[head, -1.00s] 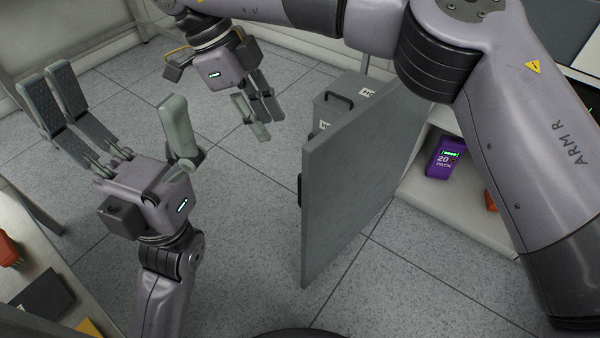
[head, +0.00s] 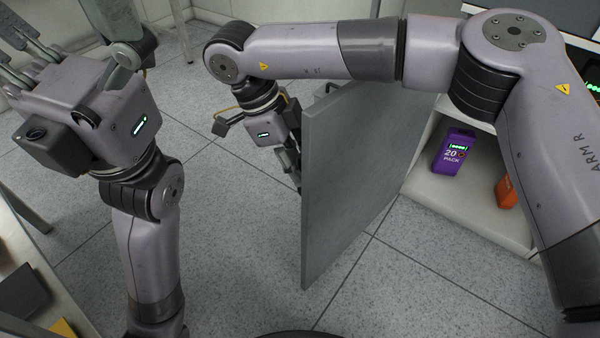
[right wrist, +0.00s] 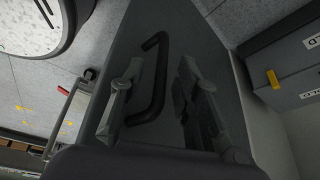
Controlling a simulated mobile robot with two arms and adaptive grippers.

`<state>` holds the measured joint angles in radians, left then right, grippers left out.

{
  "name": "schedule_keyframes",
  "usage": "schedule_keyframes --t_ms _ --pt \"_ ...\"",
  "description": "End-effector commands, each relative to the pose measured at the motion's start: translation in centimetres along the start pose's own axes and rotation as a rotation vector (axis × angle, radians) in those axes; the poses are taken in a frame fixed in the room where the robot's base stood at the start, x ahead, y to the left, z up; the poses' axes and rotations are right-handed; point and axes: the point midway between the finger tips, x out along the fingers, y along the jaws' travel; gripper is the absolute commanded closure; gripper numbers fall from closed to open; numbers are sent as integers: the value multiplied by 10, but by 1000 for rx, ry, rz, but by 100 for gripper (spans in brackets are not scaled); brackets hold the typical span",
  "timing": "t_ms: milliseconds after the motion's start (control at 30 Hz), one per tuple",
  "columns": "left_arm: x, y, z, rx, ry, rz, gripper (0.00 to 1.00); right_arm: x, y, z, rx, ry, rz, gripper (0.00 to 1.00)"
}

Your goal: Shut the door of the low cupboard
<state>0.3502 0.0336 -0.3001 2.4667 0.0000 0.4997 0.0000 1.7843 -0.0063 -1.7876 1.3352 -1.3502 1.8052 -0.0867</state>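The cupboard door (head: 355,190) is a flat grey panel standing wide open, seen steeply from the side in the head view. The low cupboard (head: 468,208) is pale, with its open inside showing to the right of the door. My right gripper (head: 291,163) is at the door's left face, its fingertips partly hidden by the door edge. In the right wrist view its fingers (right wrist: 160,100) are apart, in front of the door's dark bar handle (right wrist: 155,75); contact cannot be told. My left gripper (head: 68,35) is open and empty, upper left, partly cut off.
A purple pack (head: 454,152) and an orange item (head: 507,190) are inside the cupboard. Grey boxes with labels (right wrist: 290,70) show beside the door in the right wrist view. A bench (head: 30,265) stands at the left. The floor between bench and door is clear.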

Motion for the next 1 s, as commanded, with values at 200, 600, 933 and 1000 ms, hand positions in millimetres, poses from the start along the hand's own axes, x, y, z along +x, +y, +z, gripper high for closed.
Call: schedule_keyframes --t_ms 200,600,933,1000 --pt "2 1 -3 2 14 5 5 8 0 0 0 -1 0 70" --pt "3 1 -3 2 14 5 5 8 0 0 0 -1 0 84" --pt "3 1 -3 1 14 5 5 8 0 0 0 0 0 100" --pt "3 1 -3 1 14 5 5 8 0 0 0 0 0 100"
